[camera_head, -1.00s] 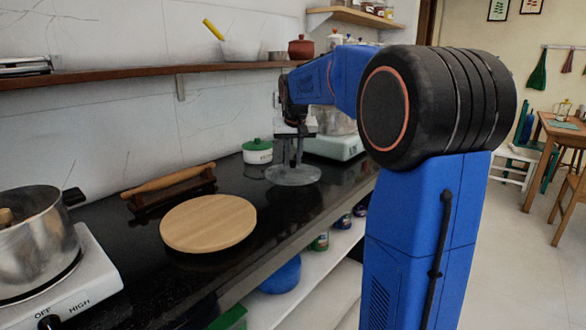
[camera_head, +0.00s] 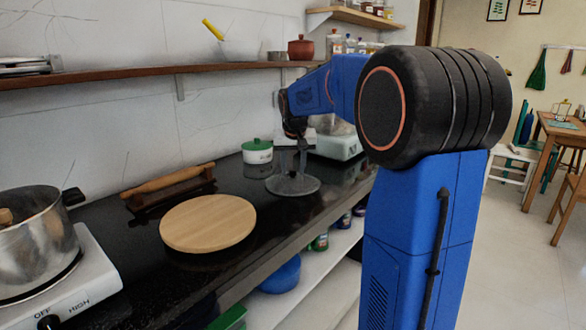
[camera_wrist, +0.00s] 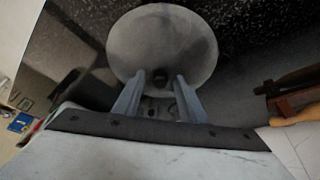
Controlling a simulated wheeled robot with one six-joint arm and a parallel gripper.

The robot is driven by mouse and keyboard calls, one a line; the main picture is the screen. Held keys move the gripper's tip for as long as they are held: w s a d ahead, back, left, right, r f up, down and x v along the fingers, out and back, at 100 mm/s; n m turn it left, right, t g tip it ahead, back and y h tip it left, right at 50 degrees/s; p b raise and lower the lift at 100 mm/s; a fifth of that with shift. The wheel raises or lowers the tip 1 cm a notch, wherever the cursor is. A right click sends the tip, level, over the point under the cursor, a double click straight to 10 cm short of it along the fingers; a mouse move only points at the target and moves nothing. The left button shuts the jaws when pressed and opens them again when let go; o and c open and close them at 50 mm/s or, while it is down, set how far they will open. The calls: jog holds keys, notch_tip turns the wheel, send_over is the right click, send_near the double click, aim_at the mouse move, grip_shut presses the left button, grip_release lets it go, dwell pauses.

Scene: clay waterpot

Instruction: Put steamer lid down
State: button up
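The steamer lid (camera_head: 308,186) is a round, greyish see-through disc. It lies flat, apparently on the black counter, to the right of the round wooden board. My gripper (camera_head: 292,172) is directly above the lid, pointing down. In the wrist view, the lid (camera_wrist: 190,40) fills the upper middle, and its small dark knob (camera_wrist: 161,77) shows between the fingertips of my gripper (camera_wrist: 160,88). The fingers stand apart with gaps on both sides of the knob. The lid's underside contact is hidden.
The wooden board (camera_head: 208,223) and a rolling pin (camera_head: 168,179) on a dark stand are to the left. A white pot with a green lid (camera_head: 257,151) stands behind. A metal pot (camera_head: 30,238) sits on a left stove; another stove (camera_head: 338,146) is behind my arm. The counter's front edge is close.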

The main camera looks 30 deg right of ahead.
jog(key=shift+r, duration=0.1)
jog(key=v, duration=1.2)
jog(key=s+a+f+n, duration=0.1)
jog(key=s+a+f, duration=0.25)
jog(key=s, duration=0.25)
jog(key=s+a+f+n+y, duration=0.1)
jog(key=s+a+f, duration=0.1)
jog(key=s+a, duration=0.35)
jog(key=s+a+f+n, duration=0.1)
jog(key=s+a+f, duration=0.15)
jog(key=s, duration=0.55)
jog(key=s+a+f+n, duration=0.1)
jog(key=s+a+f, duration=0.1)
jog(key=s+f, duration=0.5)
jog(key=s+a+f+n+y, duration=0.1)
jog(key=s+a+f, duration=0.1)
jog(key=s+f, duration=0.5)
jog(key=shift+s+a+t, duration=0.3)
jog(key=shift+s+a, duration=0.05)
jog(key=shift+s, duration=0.3)
